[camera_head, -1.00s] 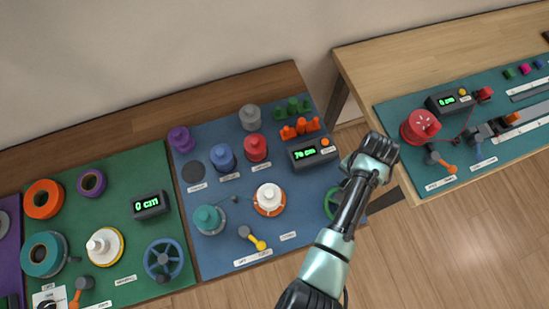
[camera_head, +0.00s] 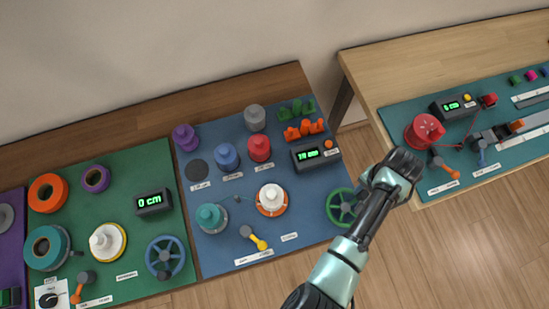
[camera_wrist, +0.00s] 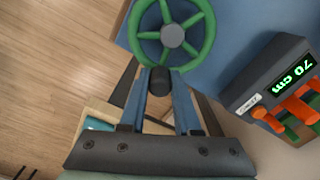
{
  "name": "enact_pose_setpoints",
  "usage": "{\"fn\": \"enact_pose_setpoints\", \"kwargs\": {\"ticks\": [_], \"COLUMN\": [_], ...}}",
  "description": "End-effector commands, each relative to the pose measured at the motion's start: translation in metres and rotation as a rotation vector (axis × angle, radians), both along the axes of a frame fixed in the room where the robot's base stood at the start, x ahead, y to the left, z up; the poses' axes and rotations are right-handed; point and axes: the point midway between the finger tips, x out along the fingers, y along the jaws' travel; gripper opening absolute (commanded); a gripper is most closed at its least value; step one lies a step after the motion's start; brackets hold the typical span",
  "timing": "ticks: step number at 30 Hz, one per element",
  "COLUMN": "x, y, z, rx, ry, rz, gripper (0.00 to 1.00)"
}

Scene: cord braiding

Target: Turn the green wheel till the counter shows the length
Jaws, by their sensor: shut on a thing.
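The green wheel (camera_head: 333,208) stands at the right end of the blue mat in the head view, partly behind my arm. In the wrist view the green wheel (camera_wrist: 207,30) shows its rim, spokes and grey hub at the top. My gripper (camera_wrist: 159,78) is shut on the wheel's dark handle knob (camera_wrist: 159,82) at the near side of the rim. In the head view my gripper (camera_head: 372,182) is at the wheel's right edge, its fingertips hidden. The counter (camera_head: 314,154) is a dark box with green digits; in the wrist view the counter (camera_wrist: 292,76) reads 70 cm.
Orange pegs (camera_head: 304,130) and green pegs (camera_head: 296,109) stand behind the counter. Several spools and a yellow-handled crank (camera_head: 255,239) share the blue mat (camera_head: 325,185). A green mat (camera_head: 120,230) with a blue wheel (camera_head: 165,257) lies left. A wooden table (camera_head: 420,70) stands right, past a floor gap.

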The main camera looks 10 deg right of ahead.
Motion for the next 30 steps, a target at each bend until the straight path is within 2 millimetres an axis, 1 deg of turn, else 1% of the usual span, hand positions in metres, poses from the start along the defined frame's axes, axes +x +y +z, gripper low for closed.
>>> {"fn": "enact_pose_setpoints", "kwargs": {"ticks": [1,7,18,30], "x": [0.001,0.000,0.002,0.002], "y": [-0.003,-0.004,-0.013,-0.008], "z": [0.002,0.002,0.005,0.004], "rx": [-0.008,-0.009,-0.027,-0.020], "ry": [-0.004,-0.003,-0.011,-0.007], "rz": [-0.004,-0.005,-0.013,-0.008], "gripper": [0.00,0.00,0.00,0.00]}}
